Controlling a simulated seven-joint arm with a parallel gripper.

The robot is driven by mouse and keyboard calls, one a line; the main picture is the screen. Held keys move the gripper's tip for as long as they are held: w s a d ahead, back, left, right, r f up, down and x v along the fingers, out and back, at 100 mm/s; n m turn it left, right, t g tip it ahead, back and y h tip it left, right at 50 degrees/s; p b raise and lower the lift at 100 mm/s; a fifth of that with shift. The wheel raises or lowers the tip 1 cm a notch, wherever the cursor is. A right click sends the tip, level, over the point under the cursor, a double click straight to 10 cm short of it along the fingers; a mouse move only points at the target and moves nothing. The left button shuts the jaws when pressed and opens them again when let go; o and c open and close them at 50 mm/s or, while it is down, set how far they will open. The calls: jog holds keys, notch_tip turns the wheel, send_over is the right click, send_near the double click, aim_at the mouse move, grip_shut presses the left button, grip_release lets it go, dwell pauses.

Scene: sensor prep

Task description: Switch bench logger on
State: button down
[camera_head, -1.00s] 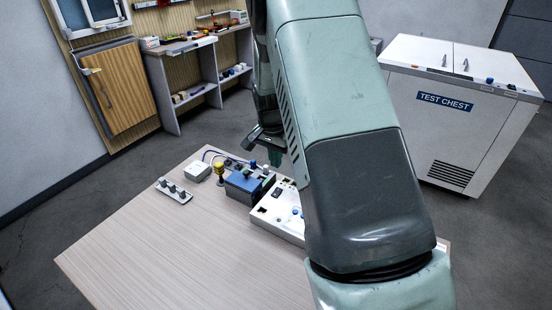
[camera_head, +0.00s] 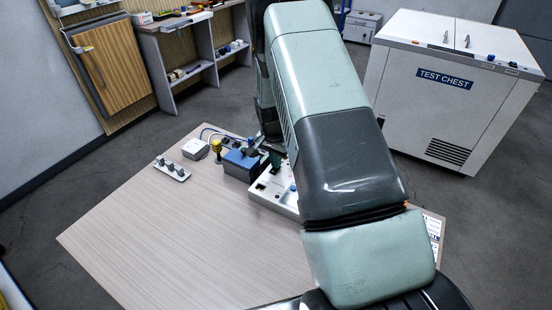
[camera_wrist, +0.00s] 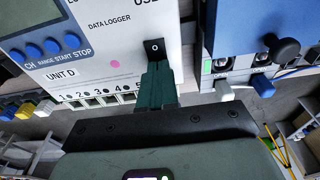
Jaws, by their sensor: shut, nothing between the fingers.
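The bench logger (camera_wrist: 100,45) fills the left and middle of the wrist view. It is a white unit marked DATA LOGGER and UNIT D, with a dark screen (camera_wrist: 30,14) and a row of blue buttons (camera_wrist: 50,46). A black rocker switch (camera_wrist: 154,47) sits near its edge; which side is pressed I cannot tell. My gripper (camera_wrist: 157,78) is shut and empty, its dark green fingertips right at the switch's near end. Whether they touch it is unclear. In the head view, a white unit (camera_head: 262,193) on the table is partly hidden by my arm.
A blue box (camera_wrist: 262,25) with a black knob stands close to the logger; it also shows in the head view (camera_head: 240,166). A small white box (camera_head: 194,149), a yellow knob (camera_head: 216,145) and a switch strip (camera_head: 172,170) are nearby. The table's (camera_head: 170,235) front is bare.

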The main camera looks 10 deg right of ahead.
jog(key=shift+d+f, duration=0.1)
jog(key=shift+f, duration=0.25)
jog(key=shift+s+a+r, duration=0.2)
jog(key=shift+s+a, duration=0.4)
jog(key=shift+r, duration=0.15)
jog(key=shift+w+r, duration=0.1)
jog(key=shift+r, duration=0.15)
notch_tip(320, 180, up, 13)
jog(key=s+a, duration=0.1)
jog(key=shift+s, duration=0.15)
